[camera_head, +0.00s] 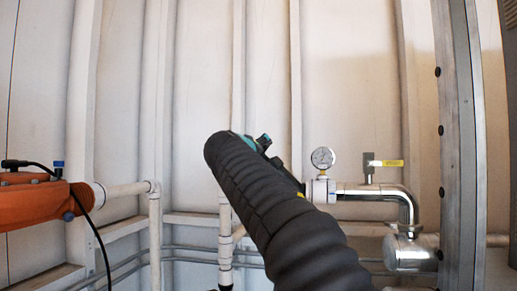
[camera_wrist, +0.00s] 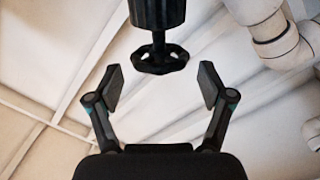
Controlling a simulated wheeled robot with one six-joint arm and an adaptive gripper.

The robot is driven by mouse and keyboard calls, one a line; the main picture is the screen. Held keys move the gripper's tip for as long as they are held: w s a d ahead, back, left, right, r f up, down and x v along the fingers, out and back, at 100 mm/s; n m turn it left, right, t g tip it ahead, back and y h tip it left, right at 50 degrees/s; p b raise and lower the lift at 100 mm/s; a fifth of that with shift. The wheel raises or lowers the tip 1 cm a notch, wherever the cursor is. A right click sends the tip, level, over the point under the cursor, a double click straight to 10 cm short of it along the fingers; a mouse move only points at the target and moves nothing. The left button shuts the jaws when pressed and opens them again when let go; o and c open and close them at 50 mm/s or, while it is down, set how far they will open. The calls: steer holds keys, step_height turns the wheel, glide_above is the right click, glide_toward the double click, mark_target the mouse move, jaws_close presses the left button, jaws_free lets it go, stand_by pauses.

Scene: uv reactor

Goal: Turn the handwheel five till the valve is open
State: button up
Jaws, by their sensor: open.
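A small black handwheel (camera_wrist: 159,60) with an open rim shows in the upper middle of the wrist view, on a short stem below a black cylindrical body (camera_wrist: 157,12). My gripper (camera_wrist: 161,85) is open, with its two fingers apart and nothing between the pads. The wheel lies ahead of the fingertips, roughly centred between them; no contact shows. I cannot tell how far the valve is turned. In the head view my dark sleeved arm covers the middle, and I cannot make out the handwheel or my fingers there.
In the head view, a pressure gauge (camera_head: 322,158) and a yellow lever (camera_head: 386,163) sit on metal pipework (camera_head: 370,191) at right. An orange housing (camera_head: 38,202) with a black cable stands at left. A metal post (camera_head: 461,145) rises at right. White pipes (camera_wrist: 270,22) fill the wrist view's upper right.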

steer(key=shift+p+x, duration=0.4)
steer(key=shift+x, duration=1.1)
steer(key=c, duration=0.8)
steer(key=shift+d+r+y, duration=0.1)
steer(key=shift+d+y, duration=0.05)
steer(key=shift+y, duration=0.25)
steer(key=shift+d+r+n+g+y+p, duration=0.15)
steer(key=shift+n+g+y+p, duration=0.1)
steer(key=shift+n+g+y, duration=0.65)
steer(key=shift+d+n+g+y+p, duration=0.2)
steer(key=shift+n+g+y, duration=0.25)
steer(key=shift+y, duration=0.75)
steer(key=shift+n, duration=0.25)
steer(key=shift+a, duration=0.1)
